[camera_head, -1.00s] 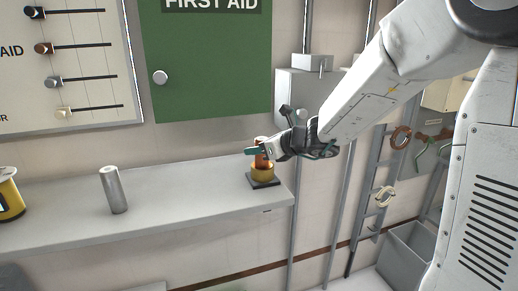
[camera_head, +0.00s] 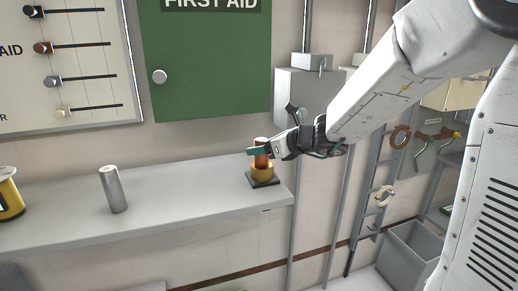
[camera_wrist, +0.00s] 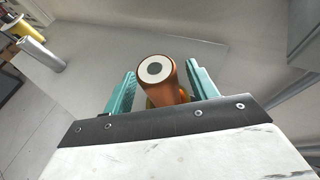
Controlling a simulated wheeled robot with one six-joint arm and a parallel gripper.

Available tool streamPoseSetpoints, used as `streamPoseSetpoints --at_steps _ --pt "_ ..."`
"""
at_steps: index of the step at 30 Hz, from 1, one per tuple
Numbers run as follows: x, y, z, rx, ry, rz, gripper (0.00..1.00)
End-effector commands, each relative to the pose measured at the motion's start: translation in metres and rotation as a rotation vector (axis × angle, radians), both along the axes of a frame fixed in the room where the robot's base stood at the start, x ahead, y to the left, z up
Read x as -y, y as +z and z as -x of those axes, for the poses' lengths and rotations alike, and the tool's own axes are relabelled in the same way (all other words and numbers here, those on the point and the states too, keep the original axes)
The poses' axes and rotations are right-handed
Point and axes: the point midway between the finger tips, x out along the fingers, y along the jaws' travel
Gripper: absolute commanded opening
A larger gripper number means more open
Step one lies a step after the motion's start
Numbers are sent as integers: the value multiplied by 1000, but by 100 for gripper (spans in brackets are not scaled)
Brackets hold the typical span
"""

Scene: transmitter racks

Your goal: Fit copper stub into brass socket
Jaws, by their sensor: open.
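The copper stub (camera_head: 261,152) stands upright in the brass socket (camera_head: 263,171), near the right end of the grey shelf. In the wrist view the stub (camera_wrist: 158,75) shows its pale ringed top end with a dark centre, between the two teal fingers. A little of the brass socket shows in the wrist view below the stub, mostly hidden. My gripper (camera_head: 259,151) is open around the stub, with gaps visible between the stub and both fingers in the wrist view.
A grey metal cylinder (camera_head: 113,189) stands on the shelf (camera_head: 185,195) to the left. A yellow spool (camera_head: 9,195) is at the far left. A green first aid cabinet (camera_head: 207,60) and a grey wall box (camera_head: 300,95) are behind. The shelf between cylinder and socket is clear.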

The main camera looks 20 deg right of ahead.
Motion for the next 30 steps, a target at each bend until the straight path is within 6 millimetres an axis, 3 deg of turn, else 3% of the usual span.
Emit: streamPoseSetpoints --at_steps 10,20,23,26,30 --pt "39 29 57 1 -5 0 58" --pt "51 38 78 1 4 5 58" --pt "37 40 89 23 79 74 58" --pt "6 40 120 84 283 262 58" --pt "-37 28 199 232 759 673 58"
